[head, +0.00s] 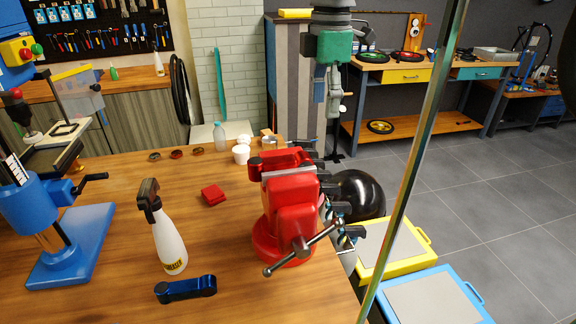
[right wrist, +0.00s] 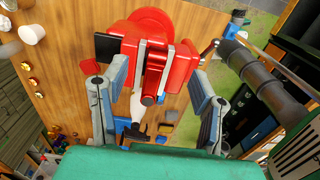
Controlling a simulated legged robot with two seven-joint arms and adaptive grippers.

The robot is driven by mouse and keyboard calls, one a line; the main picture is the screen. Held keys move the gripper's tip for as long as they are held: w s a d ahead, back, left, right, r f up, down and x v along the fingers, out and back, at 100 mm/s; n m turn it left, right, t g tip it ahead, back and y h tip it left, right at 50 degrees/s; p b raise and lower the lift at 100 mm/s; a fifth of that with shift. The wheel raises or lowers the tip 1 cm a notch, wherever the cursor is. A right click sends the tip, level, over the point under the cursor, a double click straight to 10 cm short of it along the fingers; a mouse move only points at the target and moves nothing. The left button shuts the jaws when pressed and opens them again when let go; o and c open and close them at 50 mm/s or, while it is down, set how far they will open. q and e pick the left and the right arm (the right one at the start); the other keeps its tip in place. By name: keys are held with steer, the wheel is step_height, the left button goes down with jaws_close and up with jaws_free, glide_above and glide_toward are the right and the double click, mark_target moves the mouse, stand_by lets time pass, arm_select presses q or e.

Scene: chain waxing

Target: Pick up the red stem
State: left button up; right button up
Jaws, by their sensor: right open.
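The red stem (head: 279,158) sits across the top of the red bench vise (head: 290,205) near the right end of the wooden bench. In the right wrist view the red stem (right wrist: 152,82) shows between the pale jaw faces of the vise (right wrist: 182,62). My right gripper (head: 331,100) hangs pointing down, behind and above the vise, apart from it. In the right wrist view its two grey fingers (right wrist: 145,88) are spread, with the stem in the gap between them in the picture and nothing held. My left gripper is not in view.
A blue stem (head: 186,288), a white spray bottle (head: 168,238) and a small red block (head: 213,195) lie or stand left of the vise. White cups (head: 241,153) stand behind it. A shiny upright pole (head: 412,165) crosses the right side. Black holders (head: 338,208) line the bench edge.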

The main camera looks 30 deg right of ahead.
steer(key=shift+o, duration=0.4)
steer(key=shift+a+r, duration=0.2)
steer(key=shift+r, duration=0.15)
steer(key=n+p, duration=0.1)
steer(key=n, duration=0.2)
glide_above(257, 160)
step_height(257, 160, down, 5)
steer(key=shift+s+f, duration=0.1)
steer(key=shift+d+f, duration=0.15)
steer(key=shift+f, duration=0.45)
steer(key=f, duration=0.4)
steer(key=shift+a+f+p, duration=0.2)
steer(key=shift+a+p, duration=0.15)
steer(key=shift+p, duration=0.05)
steer(key=shift+a+f, duration=0.15)
steer(key=shift+f, duration=0.25)
steer(key=shift+d, duration=0.3)
jaws_close()
